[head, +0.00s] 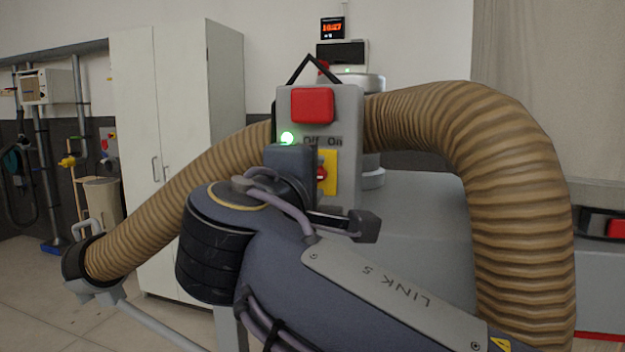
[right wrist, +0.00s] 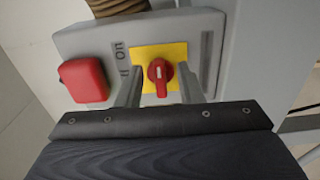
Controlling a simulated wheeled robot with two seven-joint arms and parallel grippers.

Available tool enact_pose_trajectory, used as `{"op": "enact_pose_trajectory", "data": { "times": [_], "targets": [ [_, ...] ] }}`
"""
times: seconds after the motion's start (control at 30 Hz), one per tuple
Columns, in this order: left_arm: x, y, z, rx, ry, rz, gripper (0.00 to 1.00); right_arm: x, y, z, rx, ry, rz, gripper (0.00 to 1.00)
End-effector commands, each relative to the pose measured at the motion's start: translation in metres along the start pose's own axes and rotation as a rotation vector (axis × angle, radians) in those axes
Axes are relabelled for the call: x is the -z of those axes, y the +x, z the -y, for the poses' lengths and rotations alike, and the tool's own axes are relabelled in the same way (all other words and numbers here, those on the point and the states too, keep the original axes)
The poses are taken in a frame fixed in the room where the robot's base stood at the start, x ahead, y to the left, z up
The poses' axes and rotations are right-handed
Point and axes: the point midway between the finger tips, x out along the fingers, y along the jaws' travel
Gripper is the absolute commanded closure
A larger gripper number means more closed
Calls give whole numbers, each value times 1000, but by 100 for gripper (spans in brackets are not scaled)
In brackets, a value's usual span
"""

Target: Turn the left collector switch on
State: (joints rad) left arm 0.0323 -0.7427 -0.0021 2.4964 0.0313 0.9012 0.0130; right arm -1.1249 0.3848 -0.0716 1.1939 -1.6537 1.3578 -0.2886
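The collector's grey switch box (head: 347,105) carries a red button (head: 312,105), Off and On lettering, and a yellow plate (head: 329,158) with a red rotary knob (head: 321,174). A green light (head: 287,138) glows at its left edge. In the head view my right gripper (head: 313,172) is at the plate and partly covers it. In the right wrist view my right gripper (right wrist: 159,88) is open, one finger on each side of the red knob (right wrist: 160,72). I see gaps between fingers and knob. My left gripper is not in view.
A thick ribbed brown hose (head: 500,160) arches over the right side, and another hose (head: 170,220) runs down to the left. A grey machine body (head: 430,220) stands behind my right arm. A white cabinet (head: 170,130) stands at the back left.

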Motion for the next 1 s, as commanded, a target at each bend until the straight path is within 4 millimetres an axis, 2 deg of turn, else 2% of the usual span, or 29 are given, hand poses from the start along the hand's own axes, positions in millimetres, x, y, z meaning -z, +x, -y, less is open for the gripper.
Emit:
{"op": "enact_pose_trajectory", "data": {
  "times": [0.4, 0.5, 1.0],
  "targets": [
    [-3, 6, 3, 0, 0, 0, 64, 1, -63, 1, -1, 0, -5, 66],
    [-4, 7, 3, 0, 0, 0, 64, 1, -72, 1, -1, 0, -3, 66],
    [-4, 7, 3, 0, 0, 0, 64, 0, -77, 0, 0, 0, -1, 66]
  ]
}}
